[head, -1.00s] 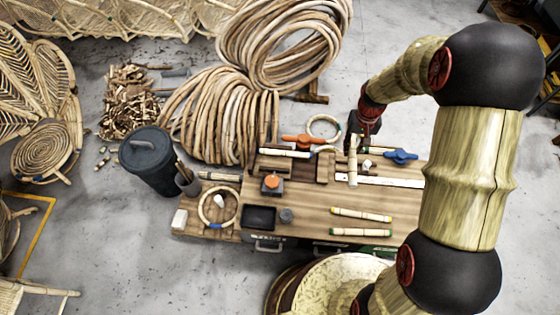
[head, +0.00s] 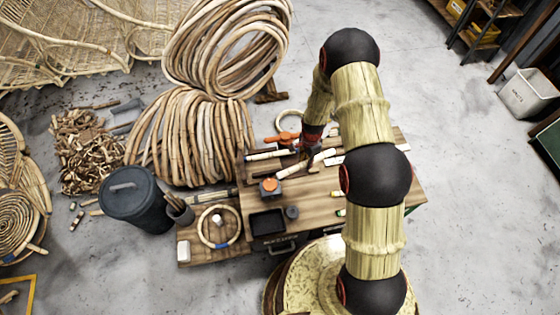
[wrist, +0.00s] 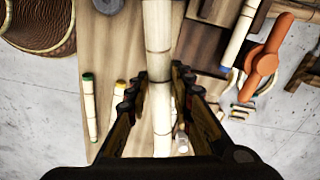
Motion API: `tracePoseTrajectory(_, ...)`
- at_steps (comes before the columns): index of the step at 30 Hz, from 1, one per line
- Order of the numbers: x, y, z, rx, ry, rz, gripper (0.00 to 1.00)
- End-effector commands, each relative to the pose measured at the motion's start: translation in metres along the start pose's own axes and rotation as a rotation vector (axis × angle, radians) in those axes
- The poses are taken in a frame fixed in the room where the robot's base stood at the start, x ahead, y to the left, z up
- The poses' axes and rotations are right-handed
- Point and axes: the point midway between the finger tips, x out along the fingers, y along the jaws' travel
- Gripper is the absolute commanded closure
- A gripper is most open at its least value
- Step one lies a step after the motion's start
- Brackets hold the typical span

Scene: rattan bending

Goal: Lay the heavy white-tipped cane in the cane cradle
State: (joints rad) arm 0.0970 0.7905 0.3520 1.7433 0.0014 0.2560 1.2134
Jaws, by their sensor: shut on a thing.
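My gripper (wrist: 160,85) is shut on a thick pale cane (wrist: 158,30), which passes between its fingers. The held cane (head: 294,170) also shows in the head view, slanting over the bench; its tip colours are not clear. A brown wooden holder (wrist: 203,58), apparently the cane cradle, lies just right of the held cane in the wrist view. I cannot tell whether they touch. A blue-tipped cane (wrist: 238,38) lies at the holder's far side. A green-tipped cane (wrist: 89,110) and a yellow-tipped cane (wrist: 119,105) lie on the bench, left of my gripper.
An orange clamp (wrist: 263,60) lies beyond the blue-tipped cane. A dark bin (head: 135,195) and cane coils (head: 190,135) stand at the left.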

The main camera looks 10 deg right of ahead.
Motion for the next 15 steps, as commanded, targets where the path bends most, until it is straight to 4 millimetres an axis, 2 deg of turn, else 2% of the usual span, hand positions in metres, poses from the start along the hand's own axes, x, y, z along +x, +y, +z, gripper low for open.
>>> tracePoseTrajectory(3,0.024,0.006,-0.004,0.144,0.0,0.001,1.0)
tracePoseTrajectory(8,0.04,0.008,-0.006,0.244,0.0,-0.001,1.0)
tracePoseTrajectory(11,0.047,-0.001,-0.004,0.26,0.001,-0.003,1.0)
tracePoseTrajectory(15,0.061,-0.029,0.001,0.259,0.001,-0.004,1.0)
